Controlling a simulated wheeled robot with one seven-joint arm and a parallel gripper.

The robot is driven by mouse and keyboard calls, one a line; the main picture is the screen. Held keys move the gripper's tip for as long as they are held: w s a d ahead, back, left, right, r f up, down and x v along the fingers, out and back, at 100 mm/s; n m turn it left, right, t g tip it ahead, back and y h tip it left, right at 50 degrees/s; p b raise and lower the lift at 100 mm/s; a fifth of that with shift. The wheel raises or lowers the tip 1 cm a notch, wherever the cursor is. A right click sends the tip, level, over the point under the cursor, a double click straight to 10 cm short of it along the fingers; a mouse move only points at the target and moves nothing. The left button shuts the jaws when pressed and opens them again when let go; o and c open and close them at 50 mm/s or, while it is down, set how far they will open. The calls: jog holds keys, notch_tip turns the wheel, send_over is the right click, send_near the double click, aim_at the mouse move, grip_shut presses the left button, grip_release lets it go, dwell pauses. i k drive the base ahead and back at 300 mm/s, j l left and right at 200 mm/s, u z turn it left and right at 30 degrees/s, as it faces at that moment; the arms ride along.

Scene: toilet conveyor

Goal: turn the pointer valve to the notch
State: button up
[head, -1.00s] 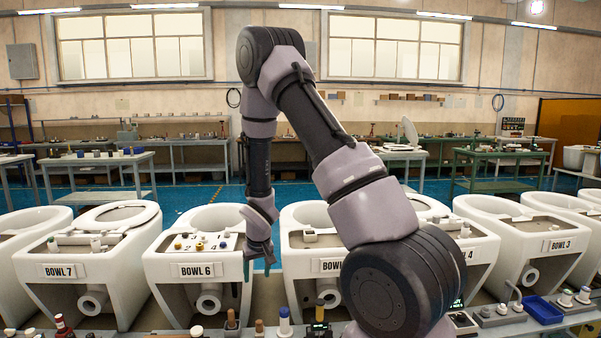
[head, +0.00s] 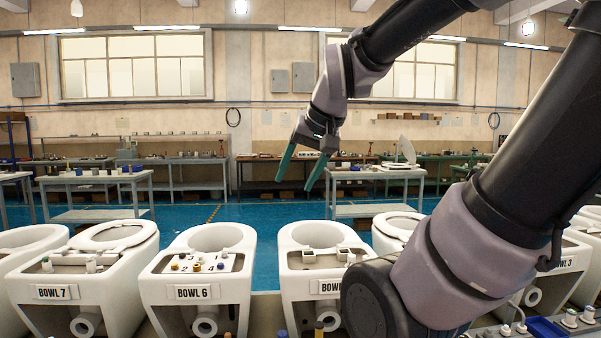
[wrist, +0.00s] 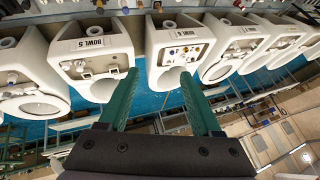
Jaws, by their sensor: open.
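I cannot tell for sure which fitting is the pointer valve, and no notch can be made out. The toilet labelled BOWL 6 (head: 197,292) has a white panel (head: 203,257) with several small coloured knobs, red, yellow and blue, and dark marks. The same panel shows in the wrist view (wrist: 187,52), past the fingertips. BOWL 5 (head: 320,286) stands to its right with pale blocks (head: 342,253) on its deck. My gripper (head: 293,186) has two teal fingers, spread and empty, high above and behind BOWL 5. In the wrist view the fingers (wrist: 158,74) hold nothing between them.
BOWL 7 (head: 58,292) with a seat ring stands left of BOWL 6. More toilets continue right, partly behind my arm. A blue tray (head: 546,328) and small fittings lie at the front right edge. Workbenches (head: 95,178) stand behind across a blue floor (head: 180,215).

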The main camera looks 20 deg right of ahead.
aim_at(351, 258)
jog(key=z, duration=0.9)
jog(key=i+j+z, duration=0.1)
jog(key=i, duration=0.45)
